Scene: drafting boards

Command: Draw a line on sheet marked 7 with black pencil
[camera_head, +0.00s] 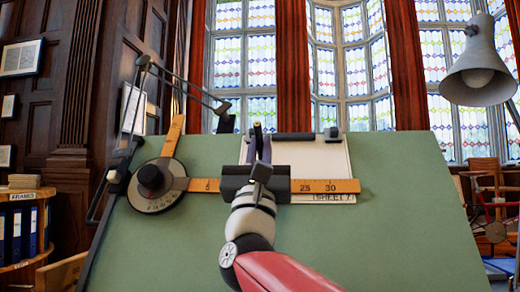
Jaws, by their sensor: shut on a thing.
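The drawing board (400,240) is a large green tilted surface in front of me. A white sheet (315,160) lies on its upper middle, and its lower edge reads "SHEET 7" below the ruler. My gripper (258,150) is over the left part of this sheet, shut on a thin dark upright thing with a yellowish tip, which looks like the black pencil (257,130). My gripper and wrist hide the pencil's lower end, so I cannot tell whether it touches the paper. No drawn line shows on the visible part of the sheet.
A wooden ruler (335,186) crosses the sheet's lower part, partly behind my wrist. It joins a round protractor head (150,190) with a black knob and a linked arm at left. A grey lamp (478,70) hangs at right. The board's right side is clear.

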